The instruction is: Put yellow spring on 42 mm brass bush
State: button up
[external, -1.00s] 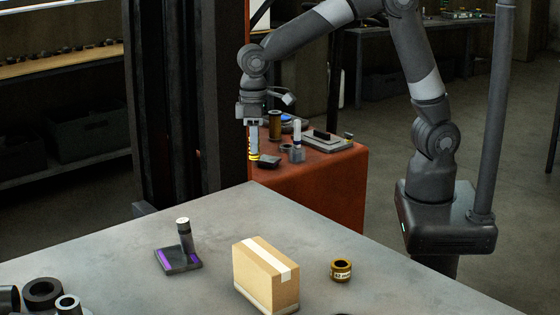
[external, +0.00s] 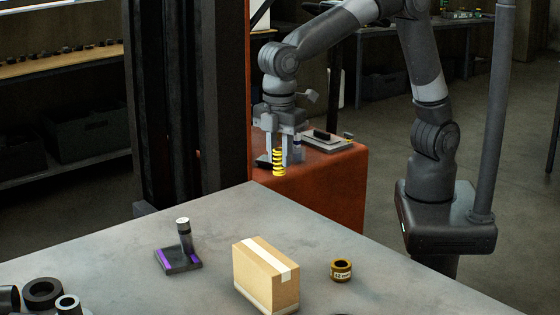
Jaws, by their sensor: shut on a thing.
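The yellow spring (external: 279,163) hangs upright from my gripper (external: 279,150), which is shut on it. My gripper hides part of the red cabinet's top.
A cardboard box (external: 266,276) stands on the grey table (external: 215,226) left of the bush. Dark rings (external: 43,293) lie at the front left. The red cabinet (external: 335,188) carries a grey tray.

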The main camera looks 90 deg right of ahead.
jog(key=s+a+r+n, duration=0.1)
jog(key=s+a+n, duration=0.5)
jog(key=s+a, duration=0.3)
send_near(341, 264)
jog(key=shift+w+d+n, duration=0.1)
jog(key=shift+d+n, duration=0.2)
jog(key=shift+d, duration=0.15)
jog(key=shift+a+f, duration=0.3)
jog(key=shift+a, duration=0.1)
jog(key=shift+f, duration=1.95)
jog(key=shift+f, duration=0.15)
jog(key=o, duration=1)
